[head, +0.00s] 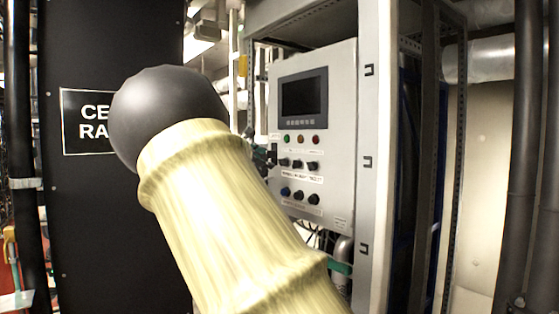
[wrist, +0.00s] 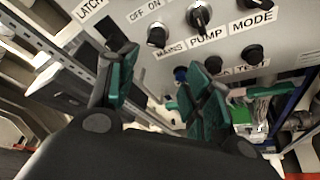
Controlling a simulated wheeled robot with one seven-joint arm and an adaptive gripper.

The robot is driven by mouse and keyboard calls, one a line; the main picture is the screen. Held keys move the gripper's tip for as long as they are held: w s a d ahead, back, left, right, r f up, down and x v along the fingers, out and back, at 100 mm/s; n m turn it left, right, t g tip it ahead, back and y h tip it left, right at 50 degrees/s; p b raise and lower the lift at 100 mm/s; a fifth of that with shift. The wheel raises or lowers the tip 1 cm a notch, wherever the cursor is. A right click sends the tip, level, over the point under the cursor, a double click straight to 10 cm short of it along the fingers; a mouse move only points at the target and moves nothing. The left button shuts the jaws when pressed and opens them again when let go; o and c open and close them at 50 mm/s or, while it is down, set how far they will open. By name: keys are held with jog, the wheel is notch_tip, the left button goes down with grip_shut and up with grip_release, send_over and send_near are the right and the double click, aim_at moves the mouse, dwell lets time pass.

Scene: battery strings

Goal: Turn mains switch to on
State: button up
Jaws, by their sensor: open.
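The mains switch (wrist: 157,38) is a black rotary knob on a light grey panel. It has OFF and ON printed above it and MAINS below. Which way its pointer faces is not clear. In the head view it appears to be the left knob (head: 284,162) of the upper knob row. My gripper (wrist: 160,65) is open and empty, its green-padded fingers apart. In the wrist view the knob shows just beyond the gap between the fingertips; I see no contact. In the head view my arm hides most of the gripper (head: 265,158).
More knobs, including a blue one (head: 285,191), lie in the row below. A dark screen (head: 303,96) is above. A metal frame post (head: 375,150) stands right of the panel.

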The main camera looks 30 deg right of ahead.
aim_at(280, 162)
jog(key=p+x, duration=0.1)
jog(key=x, duration=0.2)
jog(key=r+p+x, duration=0.1)
jog(key=p+x, duration=0.2)
jog(key=x, duration=0.2)
jog(key=shift+w+d+r+p, duration=0.2)
jog(key=shift+d+r+p, duration=0.15)
jog(key=shift+d, duration=0.2)
jog(key=shift+f+p+x, duration=0.2)
jog(key=shift+p+x, duration=0.1)
jog(key=shift+x, duration=0.6)
jog(key=c, duration=1)
